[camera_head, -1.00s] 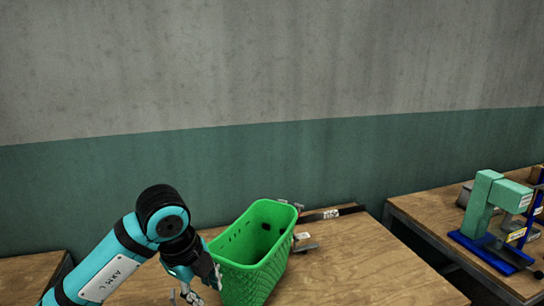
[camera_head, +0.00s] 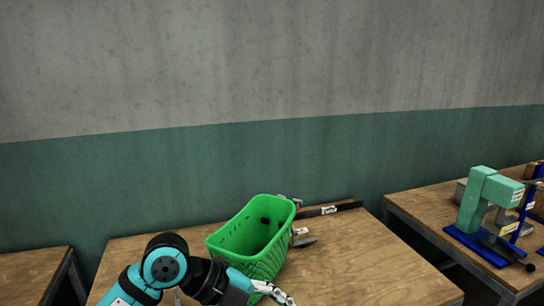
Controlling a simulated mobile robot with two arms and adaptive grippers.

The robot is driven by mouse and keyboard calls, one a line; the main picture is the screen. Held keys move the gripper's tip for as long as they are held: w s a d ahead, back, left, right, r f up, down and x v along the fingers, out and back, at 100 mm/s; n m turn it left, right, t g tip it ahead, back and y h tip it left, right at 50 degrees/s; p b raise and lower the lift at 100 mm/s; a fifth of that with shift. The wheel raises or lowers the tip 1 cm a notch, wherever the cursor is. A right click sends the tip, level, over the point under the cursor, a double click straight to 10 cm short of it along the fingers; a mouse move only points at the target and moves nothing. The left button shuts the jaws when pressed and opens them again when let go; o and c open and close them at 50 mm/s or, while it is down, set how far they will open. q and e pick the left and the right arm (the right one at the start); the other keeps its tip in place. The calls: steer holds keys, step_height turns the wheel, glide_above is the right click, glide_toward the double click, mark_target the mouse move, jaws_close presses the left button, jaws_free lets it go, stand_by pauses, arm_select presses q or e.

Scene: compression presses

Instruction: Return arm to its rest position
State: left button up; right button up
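My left arm, turquoise and black, comes in at the bottom of the head view. Its gripper (camera_head: 272,291) is low in front of the green basket (camera_head: 268,264), close to the basket's near wall. The fingers are small and partly cut off by the picture's lower edge, so I cannot tell how far apart they are or whether they touch the basket. I see nothing held in them. My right arm and gripper are not in view.
The basket stands on the middle wooden table (camera_head: 350,270). A green press with a blue base (camera_head: 475,205) stands on the right table. The middle table's right part is clear.

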arm_select(q)
step_height(320, 180, up, 13)
steer(key=s+d+n+t+h, duration=0.2)
steer(key=d+t+h, duration=0.15)
steer(key=h, duration=0.85)
steer(key=w+a+r+n+t+y, duration=0.1)
steer(key=w+a+n+t+y, duration=0.35)
steer(key=a+n+t, duration=0.65)
steer(key=w+a+f+n+t+y, duration=0.1)
steer(key=a+f+n+y, duration=0.5)
steer(key=f+n+y, duration=0.25)
steer(key=a+f+n+t+y, duration=0.1)
steer(key=a+f+n+y, duration=0.6)
steer(key=f+y, duration=0.3)
steer(key=s+f+m+g+h, duration=0.1)
steer(key=s+f+m+g, duration=0.1)
steer(key=s+f+g, duration=1.6)
steer(key=s+f+t, duration=0.1)
steer(key=s+f, duration=0.2)
steer(key=f, duration=1.2)
steer(key=s+f+t, duration=0.2)
steer(key=s+f, duration=0.1)
steer(key=f, duration=1.1)
steer(key=s+a+f, duration=0.1)
steer(key=s+f, duration=0.7)
steer(key=s+a+f+g, duration=0.1)
steer(key=s+a+f, duration=0.1)
steer(key=s+f, duration=0.5)
steer(key=shift+s+a+f, duration=0.3)
steer(key=shift+s+f, duration=0.1)
